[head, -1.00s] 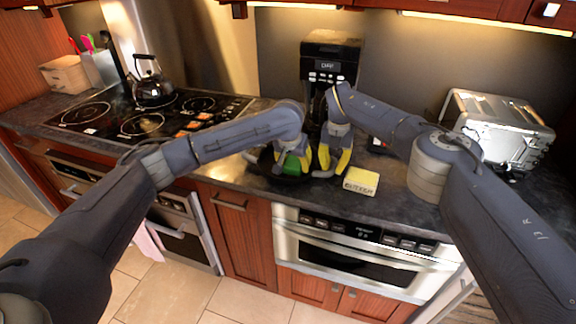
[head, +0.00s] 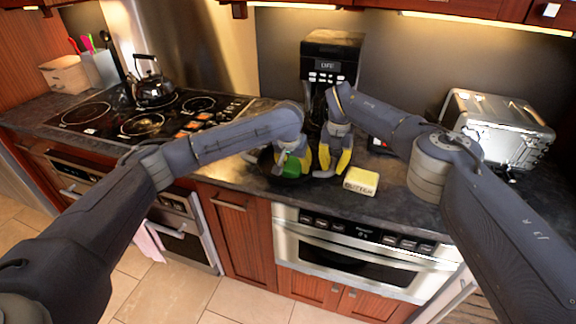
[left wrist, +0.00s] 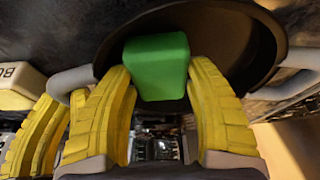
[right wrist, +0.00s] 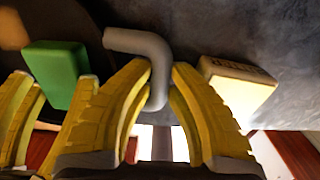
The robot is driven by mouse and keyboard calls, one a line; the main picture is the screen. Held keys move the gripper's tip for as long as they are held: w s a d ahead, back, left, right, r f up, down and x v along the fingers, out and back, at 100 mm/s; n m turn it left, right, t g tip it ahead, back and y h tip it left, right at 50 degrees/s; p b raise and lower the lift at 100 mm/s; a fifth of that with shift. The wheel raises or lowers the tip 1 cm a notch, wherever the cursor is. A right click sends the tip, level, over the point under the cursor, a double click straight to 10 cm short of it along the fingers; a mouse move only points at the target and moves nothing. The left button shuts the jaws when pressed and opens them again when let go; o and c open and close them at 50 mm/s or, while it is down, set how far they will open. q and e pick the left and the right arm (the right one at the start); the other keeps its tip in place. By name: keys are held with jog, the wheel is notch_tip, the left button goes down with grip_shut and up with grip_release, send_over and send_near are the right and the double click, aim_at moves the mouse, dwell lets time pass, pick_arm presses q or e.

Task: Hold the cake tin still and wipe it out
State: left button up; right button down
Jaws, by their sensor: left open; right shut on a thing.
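The cake tin (head: 283,181) is dark and round with grey handles, and stands on the counter below my grippers. Its inside wall shows in the left wrist view (left wrist: 262,60). A green sponge (left wrist: 157,66) is at the tin, between the yellow fingers of my left gripper (head: 291,168), which is open. It also shows in the head view (head: 290,171) and the right wrist view (right wrist: 57,72). My right gripper (head: 333,170) is shut on the tin's grey handle (right wrist: 150,50) on the right side. The grippers hide much of the tin in the head view.
A butter block (head: 361,181) lies on the counter just right of the tin. A coffee machine (head: 332,55) stands behind, a toaster (head: 503,128) at the right. The stove with a kettle (head: 151,85) is at the left. A microwave drawer (head: 350,255) is below the counter.

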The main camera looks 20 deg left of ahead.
pick_arm(q)
jog(key=shift+s+d, duration=0.2)
jog(key=shift+d, duration=0.25)
jog(key=shift+w+r, duration=0.1)
jog(key=shift+r, duration=0.55)
jog(key=shift+w+a+r, duration=0.1)
jog(key=c, duration=1.4)
jog(key=shift+o, duration=0.2)
jog(key=shift+a, duration=0.15)
jog(key=shift+a+f, duration=0.15)
jog(key=shift+a, duration=0.5)
jog(key=shift+a+f, duration=0.15)
jog(key=shift+a, duration=0.5)
jog(key=shift+d, duration=0.15)
